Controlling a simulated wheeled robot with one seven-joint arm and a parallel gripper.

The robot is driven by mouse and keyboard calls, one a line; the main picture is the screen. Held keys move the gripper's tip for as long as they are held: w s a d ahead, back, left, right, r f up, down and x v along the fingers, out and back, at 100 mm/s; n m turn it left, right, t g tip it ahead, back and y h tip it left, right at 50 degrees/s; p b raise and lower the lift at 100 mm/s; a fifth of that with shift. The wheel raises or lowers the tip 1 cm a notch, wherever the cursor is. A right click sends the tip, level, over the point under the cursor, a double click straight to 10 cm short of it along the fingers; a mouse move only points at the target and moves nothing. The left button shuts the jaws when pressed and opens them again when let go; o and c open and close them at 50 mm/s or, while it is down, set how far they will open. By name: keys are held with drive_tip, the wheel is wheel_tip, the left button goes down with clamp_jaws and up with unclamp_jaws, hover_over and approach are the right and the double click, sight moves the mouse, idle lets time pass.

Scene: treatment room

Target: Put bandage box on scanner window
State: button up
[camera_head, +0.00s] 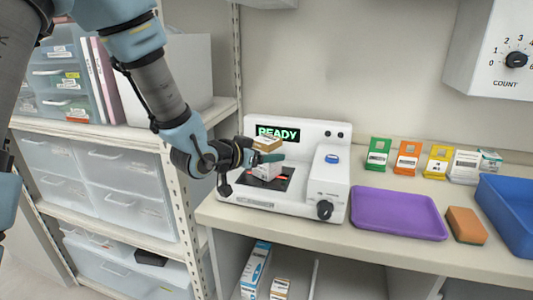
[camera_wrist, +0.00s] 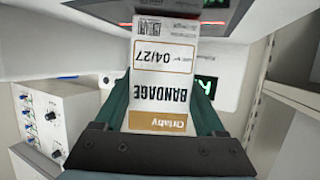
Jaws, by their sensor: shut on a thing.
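The bandage box (camera_head: 270,143) is white with a tan end. In the wrist view the box (camera_wrist: 165,80) shows the word BANDAGE and 04/27 upside down. My gripper (camera_head: 266,158) is shut on it, with teal fingers on either side; the gripper also shows in the wrist view (camera_wrist: 163,100). The box is over the dark scanner window (camera_head: 287,185) of the white scanner (camera_head: 333,178). Red light shows on the window beside the box. I cannot tell whether the box touches the window. The scanner's display (camera_head: 278,133) reads READY in green.
Right of the scanner are a purple tray (camera_head: 398,213), a sponge (camera_head: 466,225) and a blue bin (camera_head: 510,207). Several coloured holders and small boxes stand along the wall, including an orange one (camera_head: 407,157). A shelf rack with drawers (camera_head: 125,185) stands left.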

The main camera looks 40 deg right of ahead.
drive_tip(key=shift+f, duration=0.25)
drive_tip(key=o, duration=1.4)
drive_tip(key=shift+r, duration=0.1)
drive_tip(key=shift+r, duration=0.2)
drive_tip(key=b+v, duration=0.2)
drive_tip(key=v, duration=1)
drive_tip(key=shift+b, duration=0.3)
